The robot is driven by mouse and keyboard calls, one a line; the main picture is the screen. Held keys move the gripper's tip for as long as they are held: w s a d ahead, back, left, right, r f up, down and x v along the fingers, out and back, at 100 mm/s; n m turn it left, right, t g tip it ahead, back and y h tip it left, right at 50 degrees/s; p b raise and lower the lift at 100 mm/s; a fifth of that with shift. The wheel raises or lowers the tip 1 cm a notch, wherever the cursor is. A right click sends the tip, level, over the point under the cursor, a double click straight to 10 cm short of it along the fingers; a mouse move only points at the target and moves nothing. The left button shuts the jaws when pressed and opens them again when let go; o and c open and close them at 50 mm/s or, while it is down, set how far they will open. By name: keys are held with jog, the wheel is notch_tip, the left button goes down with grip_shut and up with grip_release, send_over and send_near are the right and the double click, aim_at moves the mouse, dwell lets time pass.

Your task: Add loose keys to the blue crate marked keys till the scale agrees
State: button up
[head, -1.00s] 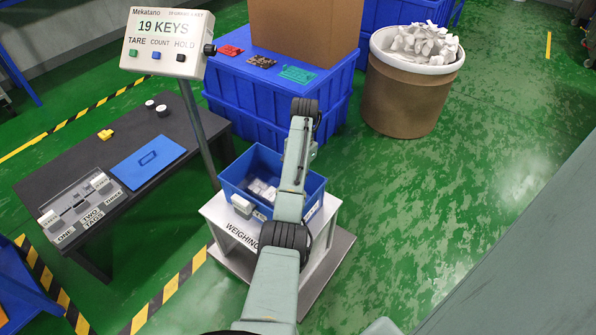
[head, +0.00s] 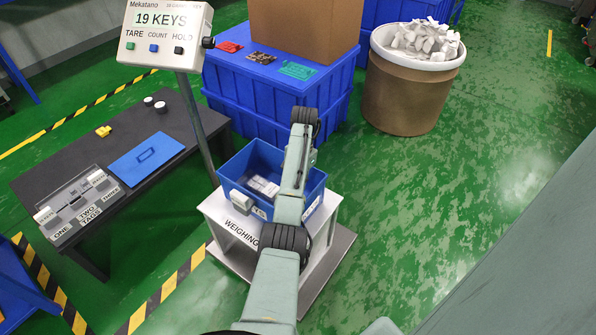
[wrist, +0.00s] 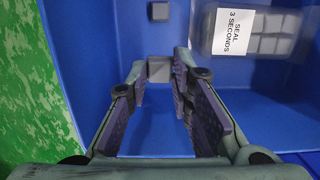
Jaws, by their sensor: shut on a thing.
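The blue crate (head: 236,199) stands on the weighing stand (head: 228,223), with my arm over it in the head view. The scale display (head: 161,20) reads 19 KEYS. In the wrist view, my gripper (wrist: 160,76) is shut on a small grey key (wrist: 159,67) between its fingertips, inside or just above the crate. Another grey key (wrist: 159,11) lies beyond it. A clear bag of grey keys (wrist: 268,42), labelled SEAL 3 SECONDS, lies in the crate to the right. My fingertips are hidden in the head view.
A brown drum (head: 405,100) heaped with pale loose pieces (head: 422,40) stands at the back right. Blue crates (head: 275,95) bear a cardboard box (head: 303,28). A dark table (head: 75,170) at left holds a blue lid-like panel (head: 147,158). Green floor at right is clear.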

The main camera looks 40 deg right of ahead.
jog(key=shift+f+b, duration=0.7)
jog(key=shift+f, duration=0.85)
jog(key=shift+f+b, duration=1.5)
jog(key=shift+f, duration=0.95)
dwell(0.5)
jog(key=o, duration=0.8)
jog(key=shift+r, duration=0.1)
jog(key=shift+w+d+r, duration=0.1)
jog(key=shift+d+r, duration=0.1)
jog(key=shift+r, duration=1.75)
jog(key=shift+w+d+r, duration=0.1)
jog(key=shift+d+r, duration=0.15)
jog(key=shift+r, duration=1.75)
jog(key=shift+w+d+r, duration=0.1)
jog(key=shift+d+r, duration=0.1)
jog(key=shift+r, duration=1.75)
